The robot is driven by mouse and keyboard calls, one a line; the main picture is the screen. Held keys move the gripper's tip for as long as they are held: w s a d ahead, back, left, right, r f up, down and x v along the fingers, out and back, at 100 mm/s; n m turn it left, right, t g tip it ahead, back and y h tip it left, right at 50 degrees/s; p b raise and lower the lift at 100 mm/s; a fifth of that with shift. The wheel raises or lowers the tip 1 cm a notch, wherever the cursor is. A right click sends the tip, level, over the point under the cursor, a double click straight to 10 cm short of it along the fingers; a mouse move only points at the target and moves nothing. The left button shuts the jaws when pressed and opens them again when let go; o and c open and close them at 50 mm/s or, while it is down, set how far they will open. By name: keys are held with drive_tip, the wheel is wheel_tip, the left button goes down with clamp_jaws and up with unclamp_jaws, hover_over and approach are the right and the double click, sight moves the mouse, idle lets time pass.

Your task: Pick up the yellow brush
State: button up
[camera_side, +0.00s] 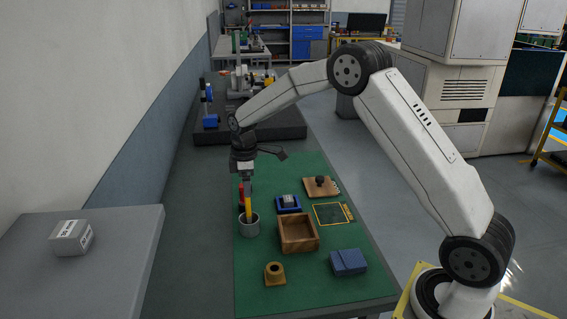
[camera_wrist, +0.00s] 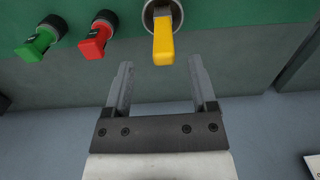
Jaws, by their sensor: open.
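The yellow brush (camera_side: 248,208) stands upright in a grey metal cup (camera_side: 250,229) at the left edge of the green table, directly below my gripper (camera_side: 246,178). In the wrist view the yellow brush (camera_wrist: 164,43) rises from the round cup (camera_wrist: 149,15) at the top centre. My gripper (camera_wrist: 160,62) is open and empty there, one finger to each side of the brush's line. The brush handle's end lies just past the fingertips in the picture, and I see no contact. The brush's lower end is hidden in the cup.
A red-handled item (camera_wrist: 95,42) and a green-handled item (camera_wrist: 38,44) stand left of the cup in the wrist view. On the green table (camera_side: 310,288) are a wooden box (camera_side: 299,248), a blue box (camera_side: 348,262) and a small wooden block with a hole (camera_side: 274,279).

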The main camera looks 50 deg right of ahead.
sight(247, 199)
drive_tip(key=shift+s+a+f, duration=0.1)
drive_tip(key=shift+a+f, duration=0.05)
drive_tip(key=shift+f, duration=2.4)
clamp_jaws()
